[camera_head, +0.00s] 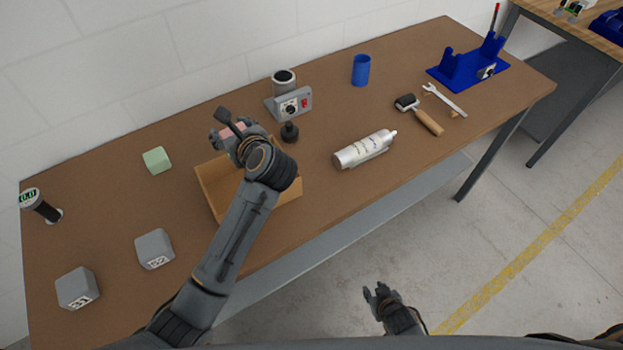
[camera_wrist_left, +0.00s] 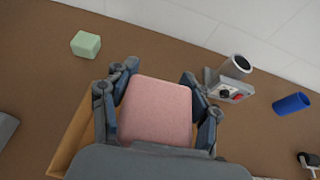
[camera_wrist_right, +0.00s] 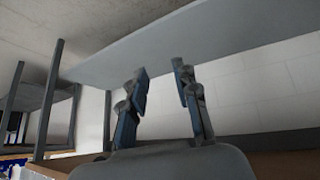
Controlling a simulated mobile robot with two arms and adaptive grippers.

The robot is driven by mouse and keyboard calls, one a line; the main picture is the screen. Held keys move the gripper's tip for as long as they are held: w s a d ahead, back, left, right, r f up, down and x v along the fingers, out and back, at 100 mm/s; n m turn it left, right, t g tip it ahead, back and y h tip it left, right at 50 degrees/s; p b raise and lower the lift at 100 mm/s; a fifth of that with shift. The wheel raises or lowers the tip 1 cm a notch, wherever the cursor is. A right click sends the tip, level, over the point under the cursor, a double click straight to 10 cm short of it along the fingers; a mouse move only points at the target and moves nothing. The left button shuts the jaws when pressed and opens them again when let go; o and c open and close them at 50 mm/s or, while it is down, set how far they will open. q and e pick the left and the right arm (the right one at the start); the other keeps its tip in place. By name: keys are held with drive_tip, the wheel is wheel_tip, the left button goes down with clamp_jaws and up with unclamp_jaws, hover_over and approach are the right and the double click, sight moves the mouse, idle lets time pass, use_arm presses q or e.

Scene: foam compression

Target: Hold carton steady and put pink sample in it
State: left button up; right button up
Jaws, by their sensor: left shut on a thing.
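The pink sample (camera_wrist_left: 157,110) is a soft-looking block between the fingers of my left gripper (camera_wrist_left: 158,100). My left gripper is shut on it. In the head view the pink sample (camera_head: 232,131) is partly hidden by the left gripper (camera_head: 234,134), above the back part of the carton. The carton (camera_head: 213,187) is an open tan box on the table, largely covered by my left arm. Its edge shows under the gripper in the left wrist view (camera_wrist_left: 66,146). My right gripper (camera_head: 378,294) is off the table's front, away from the carton; its fingers are apart and empty in its wrist view (camera_wrist_right: 162,90).
A green block (camera_head: 157,160) lies left of the carton, with two grey blocks (camera_head: 155,249) in front. A blue cup (camera_head: 361,70) is further back.

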drive_tip(key=w+a+r+t, duration=0.15)
drive_tip(key=w+r, duration=0.35)
drive_tip(key=r, duration=0.5)
drive_tip(key=w+a+r+t+y, duration=0.1)
drive_tip(key=w+r+t, duration=0.3)
drive_tip(key=r, duration=0.6)
drive_tip(key=w+a+r+t, duration=0.1)
drive_tip(key=w+a+r, duration=0.1)
drive_tip(key=w+r, duration=0.55)
drive_tip(key=a+r+n+g+y, duration=0.15)
drive_tip(key=a+r+y, duration=0.45)
drive_tip(key=a, duration=0.7)
drive_tip(key=shift+n+h, duration=0.45)
drive_tip(key=shift+h, duration=0.25)
drive_tip(key=x, duration=1.1)
drive_tip(key=shift+a+r, duration=0.15)
drive_tip(key=shift+r, duration=0.15)
clamp_jaws()
